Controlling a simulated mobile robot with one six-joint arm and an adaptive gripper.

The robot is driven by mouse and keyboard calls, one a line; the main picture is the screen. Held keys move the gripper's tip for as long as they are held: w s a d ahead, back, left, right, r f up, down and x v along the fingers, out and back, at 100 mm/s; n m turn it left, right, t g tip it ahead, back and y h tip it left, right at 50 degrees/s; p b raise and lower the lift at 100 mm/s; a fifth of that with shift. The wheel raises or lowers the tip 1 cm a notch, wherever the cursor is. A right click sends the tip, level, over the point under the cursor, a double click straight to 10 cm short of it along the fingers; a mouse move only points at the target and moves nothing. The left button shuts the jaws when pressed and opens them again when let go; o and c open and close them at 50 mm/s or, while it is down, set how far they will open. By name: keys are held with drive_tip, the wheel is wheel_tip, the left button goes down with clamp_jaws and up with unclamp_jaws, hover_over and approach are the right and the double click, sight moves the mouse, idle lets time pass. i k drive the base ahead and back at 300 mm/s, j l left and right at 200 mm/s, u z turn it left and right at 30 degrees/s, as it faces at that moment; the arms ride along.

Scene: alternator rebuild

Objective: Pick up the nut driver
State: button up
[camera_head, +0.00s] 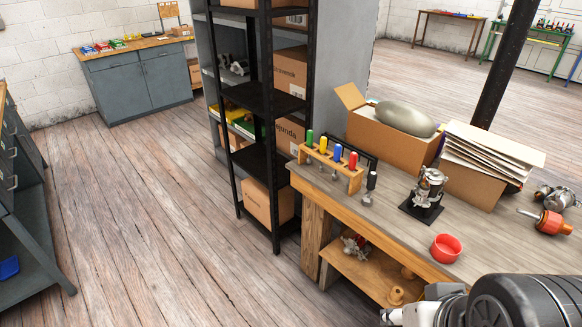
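A wooden rack (326,163) stands at the near left corner of the workbench. It holds upright hand drivers with a green handle (310,138), a yellow handle (323,145), a blue handle (338,153) and a red handle (353,160). A black-handled tool (371,181) stands at the rack's right end. The nut driver is probably among these, but I cannot tell which one it is. Part of my own arm shows at the bottom right, well apart from the rack. No gripper fingers can be made out.
The workbench (480,240) also carries a red bowl (446,248), a metal assembly on a black base (427,195), an open cardboard box (375,135), a box of papers (475,185) and an orange-red tool (552,223). A black shelf (262,100) stands left of it.

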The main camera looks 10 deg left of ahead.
sight(354, 156)
drive_tip(key=z, duration=1.9)
drive_tip(key=i+l+u, duration=0.35)
drive_tip(key=i, duration=0.15)
drive_tip(key=i+l+u, duration=0.7)
drive_tip(key=i+l, duration=0.15)
